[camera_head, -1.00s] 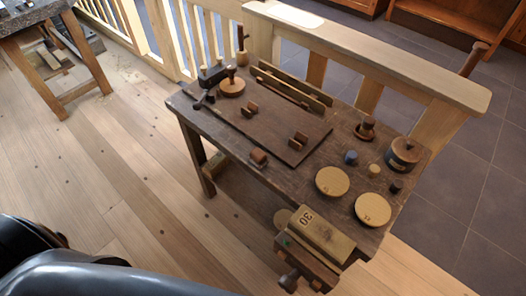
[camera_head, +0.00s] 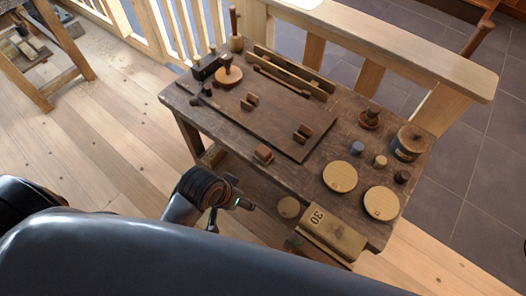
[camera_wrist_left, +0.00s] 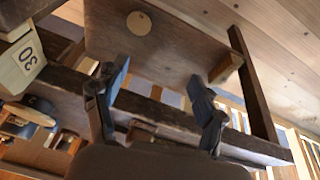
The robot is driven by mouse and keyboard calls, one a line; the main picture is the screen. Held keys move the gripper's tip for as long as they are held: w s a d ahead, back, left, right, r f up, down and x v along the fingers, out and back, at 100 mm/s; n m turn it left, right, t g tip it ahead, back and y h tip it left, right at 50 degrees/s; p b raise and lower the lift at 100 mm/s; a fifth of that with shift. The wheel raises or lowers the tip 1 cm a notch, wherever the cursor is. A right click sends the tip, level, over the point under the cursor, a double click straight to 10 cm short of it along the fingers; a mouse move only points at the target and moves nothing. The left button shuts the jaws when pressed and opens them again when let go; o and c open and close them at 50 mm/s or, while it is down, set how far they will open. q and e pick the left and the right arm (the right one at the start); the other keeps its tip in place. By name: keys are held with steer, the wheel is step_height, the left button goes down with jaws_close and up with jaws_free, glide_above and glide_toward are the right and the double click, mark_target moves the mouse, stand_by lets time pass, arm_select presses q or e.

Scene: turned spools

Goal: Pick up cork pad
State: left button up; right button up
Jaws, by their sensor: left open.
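Two flat round tan pads, which look like cork, lie on the workbench's right part in the head view: one nearer the middle (camera_head: 340,176) and one nearer the right corner (camera_head: 381,203). A smaller tan disc (camera_head: 288,207) lies lower, on the shelf under the bench; a round tan disc also shows on a board in the left wrist view (camera_wrist_left: 139,23). I cannot tell which is the task's cork pad. My left gripper (camera_head: 226,212) is open and empty in front of the bench's near edge; its spread fingers (camera_wrist_left: 158,74) show in the wrist view. My right gripper is not in view.
The bench (camera_head: 225,120) carries a dark board (camera_head: 270,125) with small blocks, a lidded pot (camera_head: 408,142), a blue piece (camera_head: 357,148) and turned wooden parts. A block marked 30 (camera_head: 330,232) juts from the near edge. A railing (camera_head: 390,45) runs behind.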

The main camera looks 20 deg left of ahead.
arm_select(q)
steer(key=w+d+r+m, duration=0.1)
steer(key=w+d+r, duration=0.1)
steer(key=d+r, duration=0.1)
steer(key=w+d+r+h, duration=0.1)
steer(key=w+d+r, duration=0.2)
steer(key=w+d+r+m+g+h, duration=0.1)
steer(key=w+d+r, duration=0.1)
steer(key=w+d, duration=0.1)
steer(key=shift+d+r+m, duration=0.2)
steer(key=shift+r+m, duration=0.1)
steer(key=shift+r, duration=0.1)
steer(key=w+a+r+g+y, duration=0.3)
steer(key=w+a+r+y, duration=0.1)
steer(key=a+r, duration=0.35)
glide_above(261, 152)
steer(key=f, duration=0.7)
steer(key=shift+s+d, duration=0.2)
steer(key=shift+s, duration=0.15)
steer(key=shift+w+a+f, duration=0.1)
steer(key=shift+w+f, duration=0.05)
steer(key=shift+f, duration=1.25)
steer(key=shift+w+a+f, duration=0.1)
steer(key=shift+w+f, duration=0.05)
steer(key=shift+f, duration=1.2)
steer(key=shift+c, duration=0.4)
steer(key=c, duration=1.1)
